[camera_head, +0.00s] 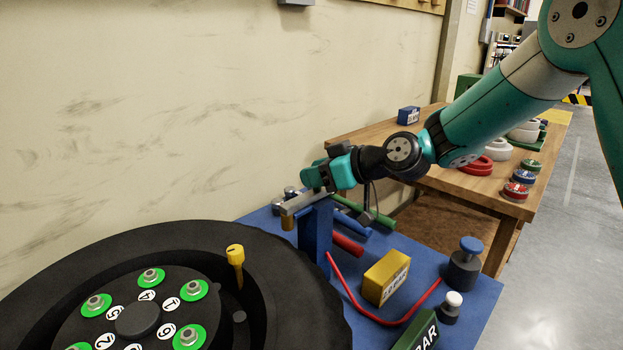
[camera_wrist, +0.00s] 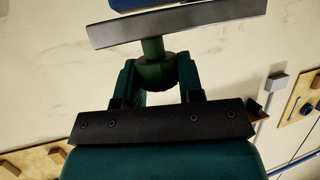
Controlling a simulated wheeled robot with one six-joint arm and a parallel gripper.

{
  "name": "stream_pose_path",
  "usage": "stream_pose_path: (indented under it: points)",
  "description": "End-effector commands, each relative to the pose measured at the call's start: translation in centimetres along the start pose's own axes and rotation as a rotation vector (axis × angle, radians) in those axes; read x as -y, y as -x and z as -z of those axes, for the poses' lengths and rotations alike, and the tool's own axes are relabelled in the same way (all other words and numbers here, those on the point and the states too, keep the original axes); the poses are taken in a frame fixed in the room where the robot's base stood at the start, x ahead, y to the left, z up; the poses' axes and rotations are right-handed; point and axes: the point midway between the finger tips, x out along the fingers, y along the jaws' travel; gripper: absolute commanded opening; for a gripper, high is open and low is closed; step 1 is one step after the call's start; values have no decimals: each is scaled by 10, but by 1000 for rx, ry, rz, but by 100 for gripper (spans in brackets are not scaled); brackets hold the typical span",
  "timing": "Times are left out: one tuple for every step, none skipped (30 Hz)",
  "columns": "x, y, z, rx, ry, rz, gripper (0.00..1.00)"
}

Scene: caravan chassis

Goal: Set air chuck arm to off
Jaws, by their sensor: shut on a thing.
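The air chuck arm (camera_head: 300,203) is a grey metal bar on top of a blue post (camera_head: 315,232), with a brass-coloured piece hanging at its left end. In the wrist view, the grey bar (camera_wrist: 185,23) crosses the top, with a green knob (camera_wrist: 154,70) below it. My gripper (camera_head: 312,183) is at the arm from the right, above the post. In the wrist view, the fingers of my gripper (camera_wrist: 160,82) stand on both sides of the green knob and are shut on it. The knob is mostly hidden in the head view.
A large black tyre with a wheel hub (camera_head: 138,319) lies at the front left, with a yellow-topped valve (camera_head: 236,262). The blue bench (camera_head: 470,322) carries a yellow box (camera_head: 385,277), a red hose (camera_head: 345,283) and weights (camera_head: 465,265). A wooden table (camera_head: 445,178) stands behind, right.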

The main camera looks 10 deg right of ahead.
Motion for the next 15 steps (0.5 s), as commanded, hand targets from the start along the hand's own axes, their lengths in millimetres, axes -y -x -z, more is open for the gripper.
stream_pose_path:
  points:
    - [-5, 2, 1, -2, 2, -13, 0]
    - [-5, 2, 1, -2, 2, -14, 0]
    - [-5, 2, 1, -2, 2, -15, 0]
    - [-6, 2, 1, -2, 2, -16, 0]
    - [-6, 2, 1, -2, 2, -17, 37]
    - [-6, 2, 1, -2, 2, -18, 46]
    - [-6, 2, 1, -2, 2, -18, 53]
    - [-6, 2, 1, -1, 2, -17, 60]
    - [-6, 2, 1, -1, 2, -16, 60]
    - [-5, 2, 1, -1, 2, -15, 60]
    - [-4, 2, 1, -1, 2, -13, 60]
    - [-4, 1, 1, -1, 2, -12, 60]
    - [-4, 1, 1, -1, 2, -11, 60]
    - [-4, 1, 1, -1, 2, -11, 60]
    - [-3, 1, 1, -1, 2, -10, 60]
